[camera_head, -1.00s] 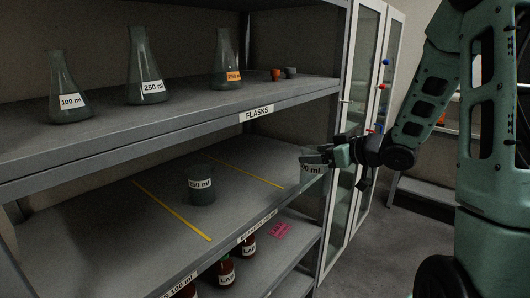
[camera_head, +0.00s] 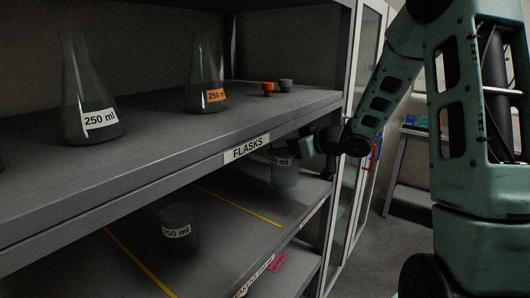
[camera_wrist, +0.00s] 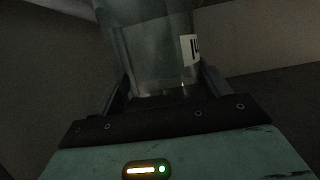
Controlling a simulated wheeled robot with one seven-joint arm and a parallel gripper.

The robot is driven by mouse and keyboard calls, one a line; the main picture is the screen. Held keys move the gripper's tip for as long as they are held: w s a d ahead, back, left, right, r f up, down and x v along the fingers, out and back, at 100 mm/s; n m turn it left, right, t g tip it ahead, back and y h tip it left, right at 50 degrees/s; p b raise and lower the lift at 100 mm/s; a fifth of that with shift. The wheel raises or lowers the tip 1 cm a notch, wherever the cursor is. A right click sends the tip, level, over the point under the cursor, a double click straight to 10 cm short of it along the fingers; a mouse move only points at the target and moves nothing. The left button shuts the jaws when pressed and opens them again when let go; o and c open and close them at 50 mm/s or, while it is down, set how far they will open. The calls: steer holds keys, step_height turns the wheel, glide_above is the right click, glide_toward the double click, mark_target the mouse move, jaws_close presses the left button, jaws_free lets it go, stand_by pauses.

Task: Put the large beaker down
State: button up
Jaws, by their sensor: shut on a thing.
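My gripper (camera_head: 298,148) is shut on the large beaker (camera_head: 285,176), a clear glass vessel with a white label ending in "ml". The beaker is upright at the right end of the middle shelf (camera_head: 235,225), right of the right-hand yellow line. I cannot tell whether its base touches the shelf. In the wrist view the beaker (camera_wrist: 150,50) fills the space between the fingers, its label at the right. Another beaker (camera_head: 177,230), labelled 250 ml, stands on the middle shelf between the two yellow lines.
The upper shelf, labelled FLASKS (camera_head: 247,148), overhangs the middle one closely. It bears a 250 ml flask (camera_head: 90,100), an orange-labelled flask (camera_head: 206,90) and small stoppers (camera_head: 268,88). A glass-doored cabinet (camera_head: 350,185) stands at the right. A pink label (camera_head: 278,262) lies lower down.

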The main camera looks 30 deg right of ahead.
steer(key=p+x, duration=0.1)
steer(key=x, duration=0.7)
steer(key=shift+f, duration=0.4)
steer(key=shift+s+f, duration=0.1)
steer(key=shift+s, duration=0.05)
steer(key=shift+f, duration=0.15)
steer(key=o, duration=1.4)
steer(key=shift+c, duration=0.2)
